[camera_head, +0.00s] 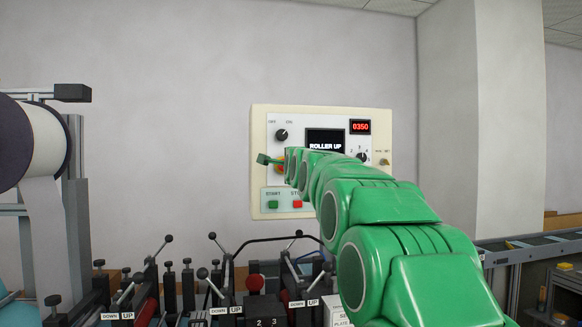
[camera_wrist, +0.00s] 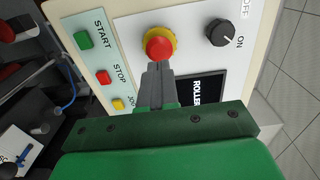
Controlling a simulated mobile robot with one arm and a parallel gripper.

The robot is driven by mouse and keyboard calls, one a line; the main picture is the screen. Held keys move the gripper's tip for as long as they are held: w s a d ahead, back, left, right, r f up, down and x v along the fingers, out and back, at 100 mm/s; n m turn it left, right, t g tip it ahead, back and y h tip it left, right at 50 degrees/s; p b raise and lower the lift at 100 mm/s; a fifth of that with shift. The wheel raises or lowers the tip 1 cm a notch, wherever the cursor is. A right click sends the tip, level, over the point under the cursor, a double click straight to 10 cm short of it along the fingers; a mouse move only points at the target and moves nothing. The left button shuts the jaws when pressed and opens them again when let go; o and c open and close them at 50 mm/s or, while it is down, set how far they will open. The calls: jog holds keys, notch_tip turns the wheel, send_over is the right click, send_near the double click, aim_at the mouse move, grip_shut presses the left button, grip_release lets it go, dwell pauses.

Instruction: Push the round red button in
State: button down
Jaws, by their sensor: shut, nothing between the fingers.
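The round red button (camera_wrist: 159,47) with a yellow collar is on the cream control panel (camera_wrist: 135,25). In the wrist view, my gripper (camera_wrist: 157,67) is shut and empty, its fingertips right at the button's lower edge in the picture. I cannot tell whether they touch it. The fingertips are hidden there.
The panel also has a square green START button (camera_wrist: 83,39), a square red STOP button (camera_wrist: 103,76), a black knob (camera_wrist: 219,33) and a dark display (camera_head: 325,140) reading ROLLER UP. Several levers (camera_head: 155,262) stand below. A large white roll (camera_head: 35,145) is at left.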

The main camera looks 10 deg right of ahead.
jog(key=shift+w+f, duration=0.1)
jog(key=shift+w, duration=2.15)
jog(key=shift+w, duration=0.1)
